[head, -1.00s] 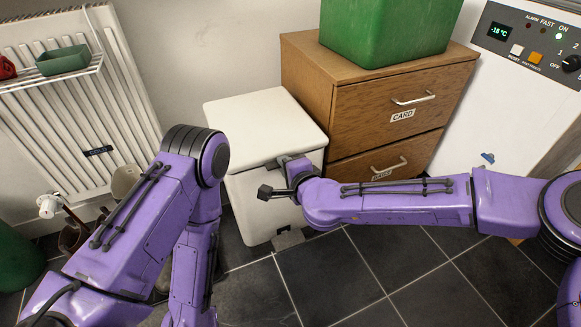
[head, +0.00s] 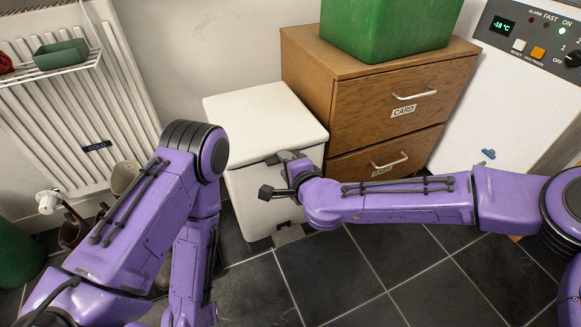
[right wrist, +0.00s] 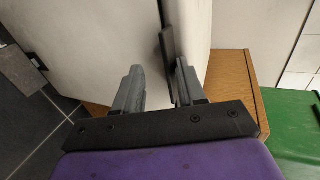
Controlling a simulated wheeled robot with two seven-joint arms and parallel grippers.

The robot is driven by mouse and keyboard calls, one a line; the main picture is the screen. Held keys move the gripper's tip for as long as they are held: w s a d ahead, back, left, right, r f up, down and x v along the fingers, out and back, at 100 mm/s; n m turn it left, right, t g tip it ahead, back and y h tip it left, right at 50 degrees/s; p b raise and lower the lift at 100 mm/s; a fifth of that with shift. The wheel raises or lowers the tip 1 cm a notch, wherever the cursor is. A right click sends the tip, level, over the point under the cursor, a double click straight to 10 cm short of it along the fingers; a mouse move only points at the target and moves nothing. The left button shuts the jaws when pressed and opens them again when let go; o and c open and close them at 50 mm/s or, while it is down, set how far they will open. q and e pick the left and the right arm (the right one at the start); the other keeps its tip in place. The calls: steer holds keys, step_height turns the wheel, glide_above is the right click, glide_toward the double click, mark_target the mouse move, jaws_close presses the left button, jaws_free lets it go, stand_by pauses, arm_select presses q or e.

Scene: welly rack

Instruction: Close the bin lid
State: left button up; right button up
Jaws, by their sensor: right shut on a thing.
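The white bin (head: 262,200) stands on the floor, left of the wooden drawers. Its white lid (head: 262,115) lies down flat over the top, with no clear gap in the head view. A dark handle (right wrist: 168,45) sits at the lid's front edge. My right gripper (head: 284,160) is at that front edge, shut on the handle; in the right wrist view its fingers (right wrist: 160,80) are on either side of it. A dark pedal (head: 288,234) shows at the bin's foot. My left arm is in view at the left, but its gripper is not visible.
Wooden drawers (head: 350,120) stand close to the bin's right, with a green box (head: 385,30) on top. A white freezer (head: 500,110) is at far right. A radiator (head: 110,150) is on the left wall. Dark floor tiles (head: 340,280) in front are clear.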

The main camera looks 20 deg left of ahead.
arm_select(q)
steer(key=r+p, duration=0.3)
steer(key=shift+w+a+r, duration=0.1)
steer(key=shift+w+a, duration=0.05)
steer(key=shift+w, duration=0.2)
arm_select(e)
steer(key=v, duration=1)
steer(key=shift+r, duration=0.15)
